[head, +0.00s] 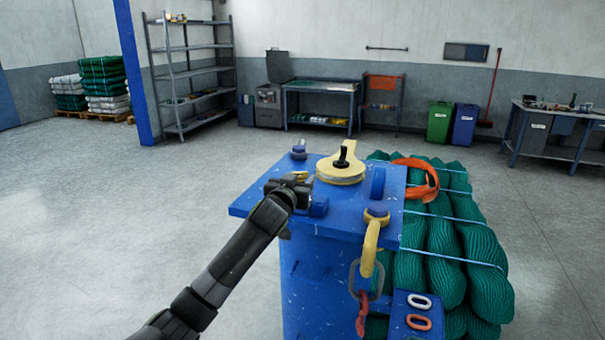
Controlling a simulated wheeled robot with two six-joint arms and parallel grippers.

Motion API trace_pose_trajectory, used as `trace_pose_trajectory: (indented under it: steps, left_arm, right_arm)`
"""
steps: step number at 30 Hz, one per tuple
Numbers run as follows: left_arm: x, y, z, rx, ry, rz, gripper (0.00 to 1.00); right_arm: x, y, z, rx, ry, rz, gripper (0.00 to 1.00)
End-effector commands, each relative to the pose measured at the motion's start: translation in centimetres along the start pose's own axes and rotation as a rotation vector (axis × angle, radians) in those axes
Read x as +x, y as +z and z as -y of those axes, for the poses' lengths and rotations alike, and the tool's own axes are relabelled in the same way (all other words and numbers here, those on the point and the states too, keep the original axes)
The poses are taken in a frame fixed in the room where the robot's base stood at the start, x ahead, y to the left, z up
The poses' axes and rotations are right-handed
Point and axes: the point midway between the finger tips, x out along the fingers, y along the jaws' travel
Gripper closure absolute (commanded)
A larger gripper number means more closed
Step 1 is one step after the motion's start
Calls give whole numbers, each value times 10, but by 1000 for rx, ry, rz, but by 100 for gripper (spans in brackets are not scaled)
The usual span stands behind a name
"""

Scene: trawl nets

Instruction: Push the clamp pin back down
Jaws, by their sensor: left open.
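A blue steel stand (262,204) with a flat top plate fills the middle of the head view. A yellow round fitting with a tail (341,171) lies on the plate, and a black upright pin (343,154) sticks up from its middle. This looks like the clamp pin, but I cannot be sure. My left gripper (298,183) is open over the plate's left part, to the left of and nearer than the yellow fitting. It is apart from the black pin. A blue block (318,206) sits close beside the gripper, partly hidden. My right gripper is not in view.
A blue-topped post (299,149) and a blue upright lug (378,182) stand on the plate. A yellow hook (371,245) with a red link (362,312) hangs at the front right. Green net bundles (440,250) with an orange ring (415,178) lie right. Floor at left is clear.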

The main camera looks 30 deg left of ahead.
Motion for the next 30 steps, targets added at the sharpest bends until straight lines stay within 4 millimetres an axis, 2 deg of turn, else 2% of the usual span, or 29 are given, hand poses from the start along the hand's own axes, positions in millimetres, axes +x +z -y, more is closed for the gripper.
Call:
trace_pose_trajectory:
  steps: [6, 18, 27, 28, 30]
  left_arm:
    - [16, -1, 0, 0, 0, -1, 56]
    - [19, 0, 0, 1, 1, -1, 57]
    - [19, 0, 0, 0, 0, -1, 97]
    - [19, 0, 0, 1, 0, -1, 100]
    - [19, 0, 0, 0, 0, 0, 100]
  right_arm:
    - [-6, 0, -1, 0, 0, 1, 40]
    - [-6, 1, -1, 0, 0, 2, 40]
    - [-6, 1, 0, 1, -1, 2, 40]
    - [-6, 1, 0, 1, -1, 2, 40]
    - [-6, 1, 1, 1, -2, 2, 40]
